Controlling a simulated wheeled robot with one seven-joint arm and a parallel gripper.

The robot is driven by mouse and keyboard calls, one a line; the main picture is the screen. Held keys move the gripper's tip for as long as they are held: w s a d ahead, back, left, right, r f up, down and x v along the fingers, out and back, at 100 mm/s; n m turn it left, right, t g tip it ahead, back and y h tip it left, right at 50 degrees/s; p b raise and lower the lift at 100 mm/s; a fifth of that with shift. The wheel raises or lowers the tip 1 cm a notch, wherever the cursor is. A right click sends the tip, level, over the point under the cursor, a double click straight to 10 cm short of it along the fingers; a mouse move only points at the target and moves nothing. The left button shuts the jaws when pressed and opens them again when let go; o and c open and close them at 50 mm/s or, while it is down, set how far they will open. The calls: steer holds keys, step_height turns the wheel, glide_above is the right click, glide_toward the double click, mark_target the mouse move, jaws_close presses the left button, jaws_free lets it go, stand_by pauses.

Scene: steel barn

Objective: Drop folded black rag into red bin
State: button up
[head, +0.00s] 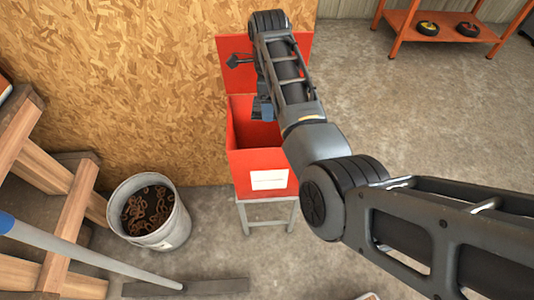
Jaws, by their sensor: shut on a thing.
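The red bin (262,160) stands on a grey metal stand against the board wall. Its lid (228,50) is tipped up at the back and its top is open. A white label is on its front. My gripper (262,108) points down over the bin's opening, partly hidden behind my own arm. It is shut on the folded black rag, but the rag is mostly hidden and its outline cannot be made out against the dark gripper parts.
A whitish bucket (172,232) of rusty chain or scrap stands left of the bin. A broom (90,255) and wooden steps (50,170) fill the left. An orange shelf (443,22) stands at the back right. The concrete floor on the right is open.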

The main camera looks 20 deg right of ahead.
step_height(320, 180, down, 5)
steer(key=b, duration=0.4)
steer(key=shift+f+b, duration=0.1)
steer(key=shift+b, duration=0.25)
steer(key=o, duration=1.1)
step_height(320, 180, up, 8)
steer(key=shift+f, duration=0.1)
